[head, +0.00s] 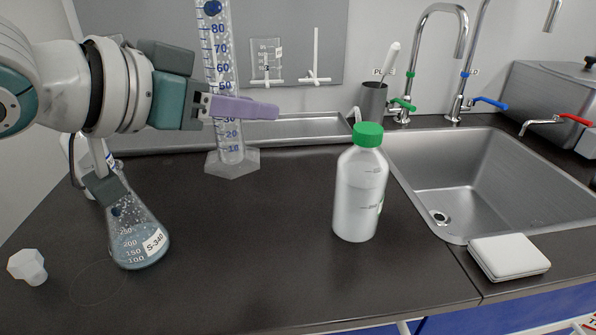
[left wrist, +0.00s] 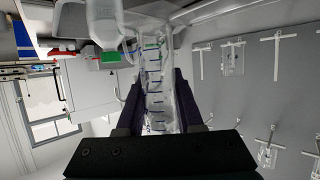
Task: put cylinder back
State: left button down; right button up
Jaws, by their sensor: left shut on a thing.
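The clear graduated cylinder (head: 230,155) with blue markings stands upright towards the back left of the dark counter in the head view. My left gripper (head: 240,106) is shut on its tube, with the purple fingers around it at about mid height. The hexagonal foot (head: 232,163) shows at or just above the counter; I cannot tell whether it touches. In the left wrist view, the cylinder (left wrist: 157,88) lies between the two dark fingers of the gripper (left wrist: 160,100). My right gripper is in neither view.
A flask labelled S-340 (head: 138,238) and a white stopper (head: 27,266) are at the left. A green-capped bottle (head: 360,190) stands left of the sink (head: 450,190). A white box (head: 508,256) lies at the front right. The middle counter (head: 250,240) is clear.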

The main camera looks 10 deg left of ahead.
pick_arm(q)
notch_tip(320, 180, down, 11)
jog(key=shift+f+b, duration=0.1)
jog(key=shift+b, duration=1.1)
jog(key=shift+f+b, duration=0.6)
jog(key=shift+f, duration=1.2)
